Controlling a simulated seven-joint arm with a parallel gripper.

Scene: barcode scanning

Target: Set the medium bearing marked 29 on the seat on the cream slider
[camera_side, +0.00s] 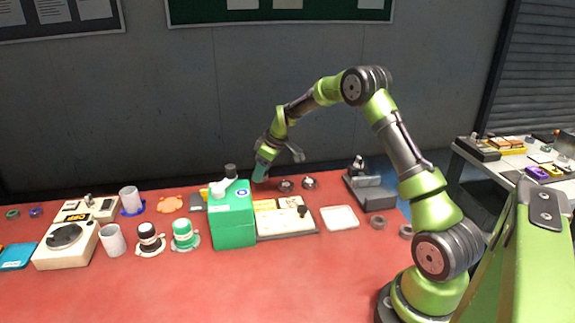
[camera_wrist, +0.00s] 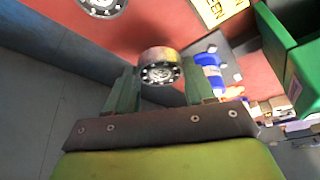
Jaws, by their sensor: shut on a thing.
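My gripper (camera_side: 260,174) is behind the green box in the side view, near the back of the red table. In the wrist view, its two green fingers (camera_wrist: 160,84) are shut on a round steel bearing (camera_wrist: 160,69) with dark balls. I cannot read a number on it. A second bearing (camera_wrist: 102,4) lies apart at the top edge of the wrist view. In the side view, two bearings, one nearer (camera_side: 286,186) and one farther right (camera_side: 309,182), stand right of my gripper. A cream board (camera_side: 282,217) with a dark knob lies in front of them; I cannot make out a seat on it.
The green box (camera_side: 232,220) stands left of the cream board and also shows in the wrist view (camera_wrist: 300,70). A white tray (camera_side: 340,217) and a grey fixture (camera_side: 370,190) are to the right. Cups and scales fill the left side. The table's front is clear.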

